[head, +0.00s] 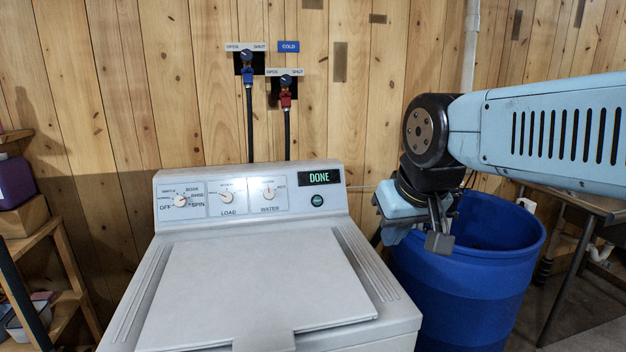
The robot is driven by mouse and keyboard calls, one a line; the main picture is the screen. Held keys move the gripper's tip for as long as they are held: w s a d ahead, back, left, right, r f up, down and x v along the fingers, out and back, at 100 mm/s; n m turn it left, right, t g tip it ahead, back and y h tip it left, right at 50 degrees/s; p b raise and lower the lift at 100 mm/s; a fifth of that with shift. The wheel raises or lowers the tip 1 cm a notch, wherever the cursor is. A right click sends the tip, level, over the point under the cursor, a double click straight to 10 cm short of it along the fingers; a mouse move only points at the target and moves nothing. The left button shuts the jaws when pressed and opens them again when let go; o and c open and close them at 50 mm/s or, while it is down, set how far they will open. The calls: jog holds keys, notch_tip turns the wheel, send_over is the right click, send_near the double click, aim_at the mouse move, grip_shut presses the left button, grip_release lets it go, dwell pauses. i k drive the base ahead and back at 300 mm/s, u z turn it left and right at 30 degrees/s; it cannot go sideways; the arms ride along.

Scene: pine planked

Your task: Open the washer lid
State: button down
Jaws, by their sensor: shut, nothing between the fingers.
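The washer (388,310) stands in the middle front of the head view, with a white top and a rear control panel. Its lid (250,275) is a flat pale panel lying down on the top, shut. A tab (263,330) shows at the lid's front edge, partly cut by the bottom of the picture. The panel's display (320,177) reads DONE. My gripper (439,241) is to the right of the washer's rear right corner, in front of the blue barrel, apart from the lid. It is shut and points down. It appears empty.
A blue open barrel (455,300) stands close to the washer's right side. A table (585,203) is behind it at the right. A wooden shelf (40,265) with several items is at the left. Two hoses (250,125) run down the plank wall. The space above the lid is clear.

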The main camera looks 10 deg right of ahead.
aim_at(253, 292)
jog(key=u, duration=0.7)
jog(key=k, duration=1.35)
jog(key=z, duration=0.6)
jog(key=i, duration=1)
jog(key=u, duration=0.05)
